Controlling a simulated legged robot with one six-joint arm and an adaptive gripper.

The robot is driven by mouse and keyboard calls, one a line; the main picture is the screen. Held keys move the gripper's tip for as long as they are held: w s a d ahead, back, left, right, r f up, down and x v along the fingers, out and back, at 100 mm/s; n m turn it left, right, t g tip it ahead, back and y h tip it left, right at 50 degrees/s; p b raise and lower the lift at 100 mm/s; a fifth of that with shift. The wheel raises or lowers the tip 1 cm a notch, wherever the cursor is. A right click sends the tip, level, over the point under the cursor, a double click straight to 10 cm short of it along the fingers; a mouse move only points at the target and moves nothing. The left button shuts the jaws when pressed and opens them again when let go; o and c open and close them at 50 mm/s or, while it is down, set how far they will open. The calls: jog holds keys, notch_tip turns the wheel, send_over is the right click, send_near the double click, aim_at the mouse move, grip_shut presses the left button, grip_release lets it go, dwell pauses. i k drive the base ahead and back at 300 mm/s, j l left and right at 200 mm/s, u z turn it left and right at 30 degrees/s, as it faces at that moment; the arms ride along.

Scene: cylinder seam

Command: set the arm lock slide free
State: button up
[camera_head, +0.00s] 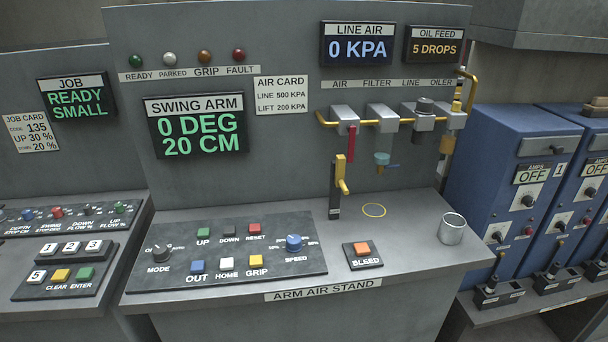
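No part in view carries a readable arm lock label. A yellow handle (341,174) with a side knob stands on a dark upright strip (335,204) at the back of the arm air stand; I cannot tell whether this is the arm lock slide. The swing arm display (196,126) reads 0 DEG, 20 CM. The line air display (357,44) reads 0 KPA. A red lever (351,143) hangs down below the AIR label. My gripper is not in view.
The control panel (320,262) has a mode knob, coloured buttons and a blue speed knob (294,242). An orange bleed button (362,249) and a metal cup (452,229) stand to the right. Blue cabinets (503,155) stand at right.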

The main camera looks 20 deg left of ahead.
aim_at(341, 160)
jog(key=i+l+u, duration=0.15)
jog(key=l+u, duration=0.25)
jog(key=i+l+u, duration=0.1)
jog(key=l+u, duration=0.3)
jog(key=i+l+u, duration=0.1)
jog(key=l+u, duration=0.55)
jog(key=u, duration=0.15)
jog(key=k+l+u, duration=0.1)
jog(key=l+u, duration=0.3)
jog(key=l, duration=0.45)
jog(key=i+l+z, duration=0.2)
jog(key=z, duration=0.15)
